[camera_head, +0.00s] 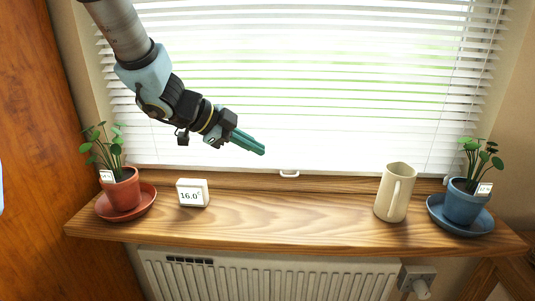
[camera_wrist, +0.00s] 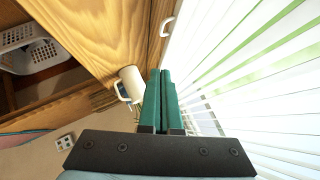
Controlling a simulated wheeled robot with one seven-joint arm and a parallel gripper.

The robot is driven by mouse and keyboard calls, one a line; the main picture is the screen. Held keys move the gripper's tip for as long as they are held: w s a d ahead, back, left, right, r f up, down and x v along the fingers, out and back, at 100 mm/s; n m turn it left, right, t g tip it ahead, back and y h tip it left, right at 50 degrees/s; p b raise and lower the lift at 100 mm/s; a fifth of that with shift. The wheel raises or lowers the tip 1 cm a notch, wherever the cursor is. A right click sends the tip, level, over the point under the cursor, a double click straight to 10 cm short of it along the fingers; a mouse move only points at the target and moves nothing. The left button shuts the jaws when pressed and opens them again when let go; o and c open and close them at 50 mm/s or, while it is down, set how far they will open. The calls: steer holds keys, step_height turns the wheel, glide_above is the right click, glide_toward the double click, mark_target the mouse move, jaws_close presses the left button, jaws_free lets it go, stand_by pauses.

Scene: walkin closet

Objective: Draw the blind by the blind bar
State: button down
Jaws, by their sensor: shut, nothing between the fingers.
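The white slatted blind (camera_head: 290,90) hangs over the window, lowered almost to the wooden sill. It fills the right side of the wrist view (camera_wrist: 250,60). The blind bar (camera_head: 230,166) is the white rail along its lower edge, and a small white handle (camera_head: 289,173) sits at its middle. The handle also shows near the top of the wrist view (camera_wrist: 167,27). My gripper (camera_head: 262,151) is shut and empty, in front of the lower blind, above and left of the handle. In the wrist view its green fingers (camera_wrist: 160,75) lie together, apart from the handle.
The sill (camera_head: 290,220) holds a red pot plant (camera_head: 121,190), a white display (camera_head: 193,193), a cream pitcher (camera_head: 394,193) and a blue pot plant (camera_head: 463,203). A radiator (camera_head: 270,275) is below. The sill's middle is clear.

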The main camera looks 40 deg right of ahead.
glide_toward(293, 176)
steer(key=s+d, duration=0.2)
steer(key=d, duration=0.1)
steer(key=shift+w+d+f+p, duration=0.15)
steer(key=shift+w+d+f, duration=0.1)
steer(key=shift+f, duration=0.35)
steer(key=shift+w+d+f+p, duration=0.15)
steer(key=shift+d+f, duration=0.05)
steer(key=shift+f, duration=0.35)
steer(key=shift+w+d+f, duration=0.25)
steer(key=shift+w+f, duration=0.05)
steer(key=shift+f, duration=0.3)
step_height(293, 176, down, 4)
steer(key=shift+r+b, duration=0.1)
steer(key=shift+b, duration=1.1)
steer(key=shift+a, duration=0.1)
